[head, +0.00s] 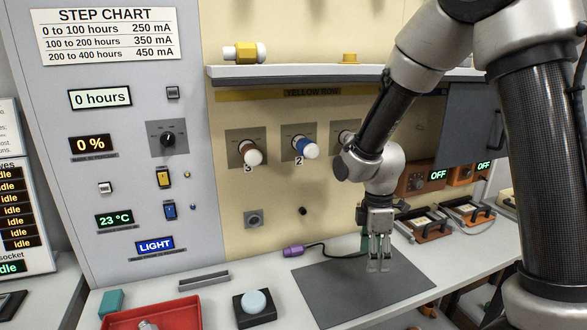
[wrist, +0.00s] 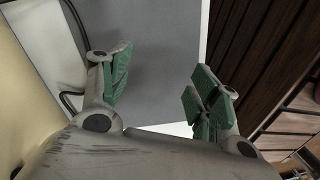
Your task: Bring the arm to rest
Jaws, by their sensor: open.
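My gripper (head: 378,265) points down over the dark grey mat (head: 335,290) on the white bench, in the head view. In the wrist view the two green-padded fingers of my gripper (wrist: 160,90) stand wide apart with nothing between them. The grey mat (wrist: 165,45) shows beyond them. My arm comes in from the upper right and bends down at the wrist. Part of the yellow panel is hidden behind it.
A red tray (head: 180,312) and a round pale button on a black base (head: 255,304) stand on the bench at left. A purple connector (head: 293,251) with a black cable lies behind the mat. A shelf (head: 300,76) juts from the panel.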

